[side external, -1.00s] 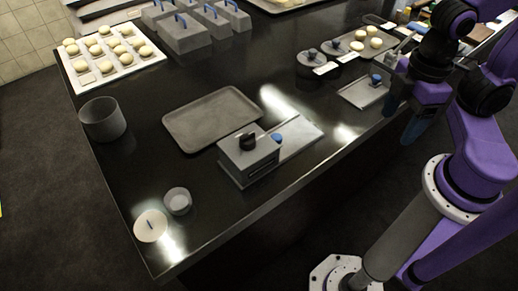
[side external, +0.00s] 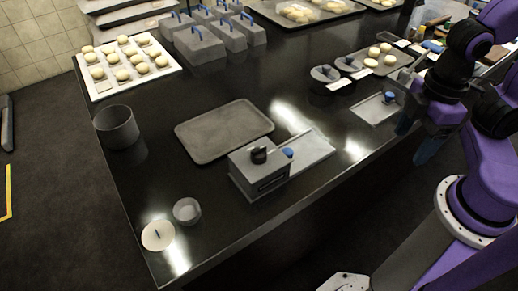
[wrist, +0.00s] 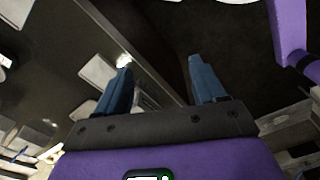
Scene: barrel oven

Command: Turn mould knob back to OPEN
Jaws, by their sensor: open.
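The mould (side external: 258,178) is a grey box near the front edge of the dark counter. Its black knob (side external: 259,155) stands on top; its marking is too small to read. A blue knob (side external: 288,153) sits beside it, by a flat grey plate (side external: 312,148) on the right. My gripper (side external: 421,148) hangs at the right, off the counter's front edge and well apart from the mould. In the wrist view its two blue fingers (wrist: 160,85) are spread, with nothing between them.
A grey tray (side external: 224,131) lies behind the mould. A pot (side external: 116,127), a small cup (side external: 187,211) and a round white lid (side external: 158,236) stand to the left. A small plate with a blue knob (side external: 377,108) lies near my gripper. The counter's front edge runs between gripper and mould.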

